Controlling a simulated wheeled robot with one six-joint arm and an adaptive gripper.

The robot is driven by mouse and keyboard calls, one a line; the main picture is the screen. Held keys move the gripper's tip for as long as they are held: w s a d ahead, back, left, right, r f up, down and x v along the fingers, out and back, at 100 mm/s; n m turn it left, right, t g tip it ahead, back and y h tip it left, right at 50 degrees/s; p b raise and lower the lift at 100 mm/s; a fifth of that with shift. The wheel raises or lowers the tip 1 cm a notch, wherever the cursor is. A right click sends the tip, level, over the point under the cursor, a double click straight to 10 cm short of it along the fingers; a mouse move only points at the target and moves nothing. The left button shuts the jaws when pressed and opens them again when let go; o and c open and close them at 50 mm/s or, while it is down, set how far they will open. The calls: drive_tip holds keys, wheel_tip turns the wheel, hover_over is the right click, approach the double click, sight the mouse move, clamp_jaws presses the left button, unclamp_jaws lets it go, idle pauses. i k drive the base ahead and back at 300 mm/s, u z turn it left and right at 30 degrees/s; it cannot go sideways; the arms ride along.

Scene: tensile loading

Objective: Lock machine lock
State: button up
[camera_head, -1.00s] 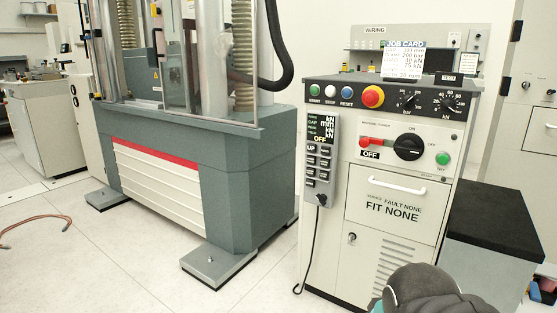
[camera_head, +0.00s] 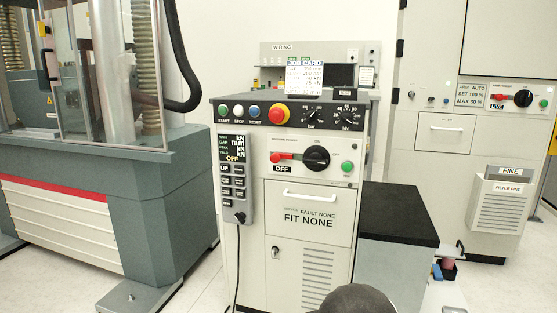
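The control console (camera_head: 298,200) stands in the middle of the view. I cannot tell whether the red piece is the lock. A green button (camera_head: 347,168) sits at the panel's right. A small keyhole-like fitting (camera_head: 275,252) is on the lower door. A dark rounded part of my arm shows at the bottom edge; my gripper's fingers are not in view.
The testing machine (camera_head: 92,195) stands at left, its foot (camera_head: 135,297) jutting out. A black-topped box (camera_head: 398,212) stands beside the console. A tall cabinet (camera_head: 430,100) behind has a red-and-black switch (camera_head: 520,97) labelled "LIVE". A cable hangs from the console's pendant (camera_head: 233,180).

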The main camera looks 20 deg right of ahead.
sight(275, 158)
drive_tip(key=z, duration=0.1)
drive_tip(key=k, duration=0.5)
drive_tip(key=u, duration=0.65)
drive_tip(key=i, duration=1.2)
drive_tip(key=z, duration=0.55)
